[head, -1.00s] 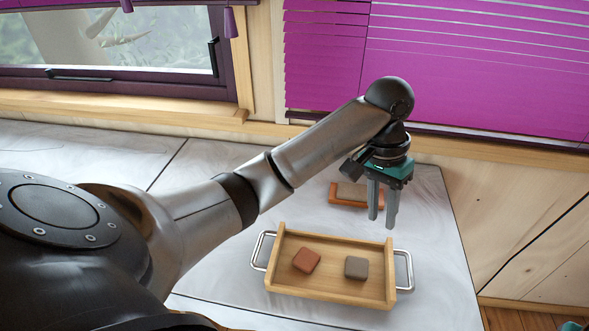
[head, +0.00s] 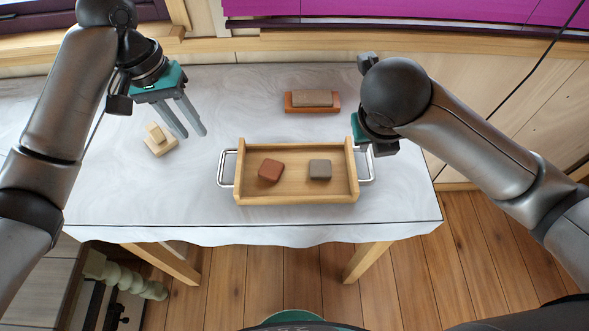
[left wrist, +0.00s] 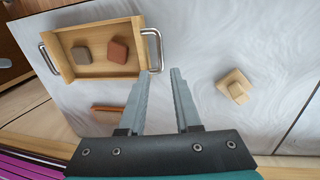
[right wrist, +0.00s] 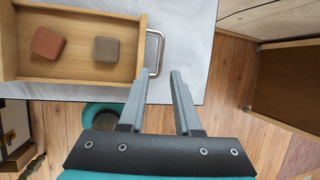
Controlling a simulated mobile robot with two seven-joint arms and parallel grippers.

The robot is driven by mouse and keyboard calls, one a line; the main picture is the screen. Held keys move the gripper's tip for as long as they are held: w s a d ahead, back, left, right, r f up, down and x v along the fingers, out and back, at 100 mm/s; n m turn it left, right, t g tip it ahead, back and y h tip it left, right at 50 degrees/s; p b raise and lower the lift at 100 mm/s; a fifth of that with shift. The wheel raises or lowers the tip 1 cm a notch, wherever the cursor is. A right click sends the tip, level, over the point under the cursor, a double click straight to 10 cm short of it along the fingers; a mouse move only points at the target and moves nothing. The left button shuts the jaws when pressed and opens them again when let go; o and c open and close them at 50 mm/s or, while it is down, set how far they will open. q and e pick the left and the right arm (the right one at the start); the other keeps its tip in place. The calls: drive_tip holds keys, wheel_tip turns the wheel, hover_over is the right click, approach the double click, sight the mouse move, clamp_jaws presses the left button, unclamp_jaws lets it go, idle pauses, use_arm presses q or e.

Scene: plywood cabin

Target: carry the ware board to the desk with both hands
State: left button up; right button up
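The ware board (head: 297,197) is a shallow wooden tray with a metal handle at each end, lying on a white marbled table. A reddish block (head: 270,170) and a grey-brown block (head: 320,169) lie in it. My left gripper (head: 191,134) is open and empty, above the table to the back left of the left handle (head: 227,168). My right gripper (right wrist: 160,75) is open beside the right handle (right wrist: 156,52); the handle appears near its fingertips, but I cannot tell whether it lies between them. In the head view my right arm hides most of these fingers.
An orange-brown block with a grey-brown top (head: 312,100) lies behind the board. A small stack of pale wooden pieces (head: 158,140) stands at left. The table (head: 270,225) ends close in front of the board. Wooden floor (head: 300,270) is open in front and at right.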

sight(220, 168)
use_arm(q)
drive_tip(key=shift+f, duration=0.1)
use_arm(e)
drive_tip(key=shift+d, duration=0.1)
